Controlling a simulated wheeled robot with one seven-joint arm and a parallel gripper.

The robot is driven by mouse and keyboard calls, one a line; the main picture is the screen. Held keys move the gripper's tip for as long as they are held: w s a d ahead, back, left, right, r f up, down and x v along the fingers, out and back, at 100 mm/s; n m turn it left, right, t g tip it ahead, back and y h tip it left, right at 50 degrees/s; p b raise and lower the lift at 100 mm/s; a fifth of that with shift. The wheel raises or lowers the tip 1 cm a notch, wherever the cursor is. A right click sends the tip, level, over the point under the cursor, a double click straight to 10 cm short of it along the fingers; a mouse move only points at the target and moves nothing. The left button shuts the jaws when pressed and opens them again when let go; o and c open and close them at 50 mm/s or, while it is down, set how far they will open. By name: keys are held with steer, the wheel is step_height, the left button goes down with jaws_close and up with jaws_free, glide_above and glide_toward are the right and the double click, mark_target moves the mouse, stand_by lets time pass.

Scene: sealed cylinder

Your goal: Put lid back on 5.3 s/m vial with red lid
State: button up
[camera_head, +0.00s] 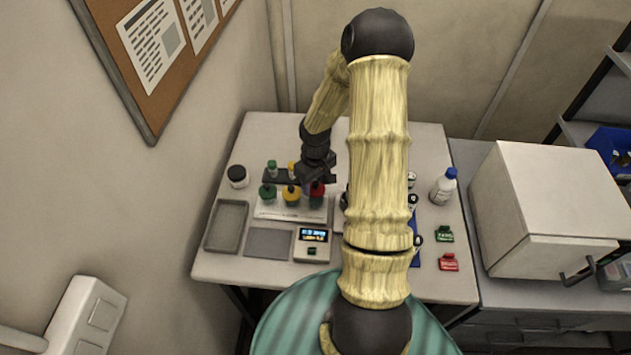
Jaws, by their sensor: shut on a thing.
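A pale rack (290,212) on the white table holds a row of small vials. A green one (267,193) is at the left, a yellow one (291,193) is in the middle, and the red lid (317,190) is at the right. My gripper (317,181) points down at the rack's right end and is shut on the red lid. My fingers and the small scale hide whether the lid sits on its vial or just above it. The 5.3 s/m marking cannot be read.
A meter with a lit display (312,240) stands in front of the rack. A grey tray (227,225) and black-lidded jar (237,176) are at left. My arm hides the table's middle.

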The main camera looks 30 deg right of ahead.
steer(key=shift+f+b, duration=0.8)
steer(key=shift+f, duration=0.5)
steer(key=shift+f, duration=0.1)
stand_by(1.7)
steer(key=o, duration=1.5)
steer(key=shift+r+p, duration=3.15)
steer(key=shift+r, duration=0.4)
